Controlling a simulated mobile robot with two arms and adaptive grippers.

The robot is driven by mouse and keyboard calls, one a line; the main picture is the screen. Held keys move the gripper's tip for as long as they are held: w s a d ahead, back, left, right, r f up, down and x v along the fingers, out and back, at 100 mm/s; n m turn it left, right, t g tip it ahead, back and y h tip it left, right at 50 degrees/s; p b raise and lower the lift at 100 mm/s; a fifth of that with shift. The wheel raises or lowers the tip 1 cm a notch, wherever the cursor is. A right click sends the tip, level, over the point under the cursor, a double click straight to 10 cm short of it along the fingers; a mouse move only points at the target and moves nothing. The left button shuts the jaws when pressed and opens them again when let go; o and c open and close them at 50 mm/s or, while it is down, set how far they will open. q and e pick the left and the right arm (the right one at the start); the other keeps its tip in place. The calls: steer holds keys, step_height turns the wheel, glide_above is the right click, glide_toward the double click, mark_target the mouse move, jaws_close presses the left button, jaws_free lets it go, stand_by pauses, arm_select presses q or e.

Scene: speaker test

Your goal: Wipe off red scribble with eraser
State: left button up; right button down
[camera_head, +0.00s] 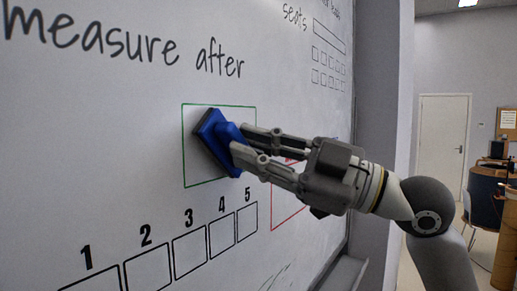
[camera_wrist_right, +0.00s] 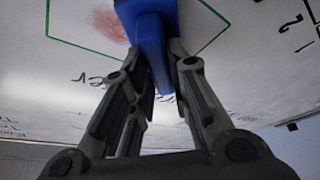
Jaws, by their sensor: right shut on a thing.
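A blue eraser (camera_head: 219,137) with a dark pad is at the whiteboard (camera_head: 110,150), inside a green drawn rectangle (camera_head: 183,165). My right gripper (camera_head: 240,140) is shut on the eraser's blue grip and reaches in from the right. The pad faces the board; I cannot tell whether it touches. In the right wrist view the eraser (camera_wrist_right: 150,38) sits between the fingers. A faint red scribble (camera_wrist_right: 108,24) shows beside it, inside the green outline. In the head view I cannot see the scribble; the eraser may cover it. My left gripper is not in view.
A red drawn outline (camera_head: 288,217) is partly behind my right gripper. Black numbered boxes (camera_head: 190,252) lie below the green rectangle and black handwriting (camera_head: 125,48) above. A ledge (camera_head: 343,274) runs along the board's bottom. A door (camera_head: 443,147) stands far right.

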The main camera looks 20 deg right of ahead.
steer(key=shift+w+a, duration=0.2)
steer(key=shift+w, duration=0.05)
steer(key=shift+w+d+b, duration=0.55)
steer(key=shift+w+d, duration=1.75)
steer(key=shift+d, duration=0.6)
steer(key=s+a+p, duration=0.1)
steer(key=s+a, duration=0.3)
steer(key=a, duration=0.2)
steer(key=shift+s, duration=0.3)
steer(key=shift+d, duration=0.15)
steer(key=shift+s+d+b, duration=0.6)
steer(key=shift+s+d, duration=0.3)
steer(key=shift+s, duration=0.25)
steer(key=shift+s+d+b, duration=0.55)
steer(key=shift+s+d, duration=0.3)
steer(key=shift+s, duration=0.3)
